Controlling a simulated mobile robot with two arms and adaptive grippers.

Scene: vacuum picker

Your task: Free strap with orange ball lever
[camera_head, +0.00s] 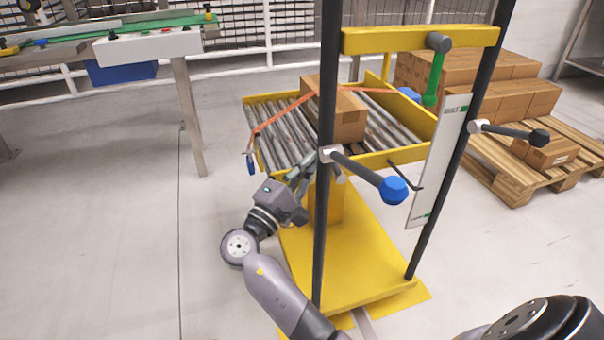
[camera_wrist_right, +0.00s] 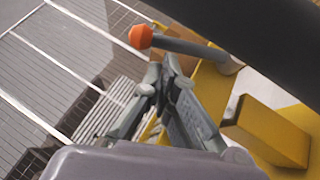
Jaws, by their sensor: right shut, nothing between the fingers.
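The orange ball (camera_wrist_right: 141,37) sits on the end of a grey lever (camera_wrist_right: 190,47), seen in the right wrist view. I cannot make the ball out in the head view. My right gripper (camera_wrist_right: 165,68) is shut and empty, its fingertips close to the lever in the picture; I cannot tell if they touch. In the head view the right gripper (camera_head: 309,168) is beside the dark left post, partly hidden. An orange-red strap (camera_head: 276,118) runs over a cardboard box (camera_head: 341,112), with a blue end piece (camera_head: 251,164) hanging at the left. My left gripper is out of view.
The box rests on a roller conveyor (camera_head: 277,134) in a yellow frame. Two dark posts (camera_head: 325,215) stand before it, with a blue-ball lever (camera_head: 395,190), a black-ended lever (camera_head: 541,138) and a green handle (camera_head: 433,78). A pallet (camera_head: 515,178) is at right. Open floor lies left.

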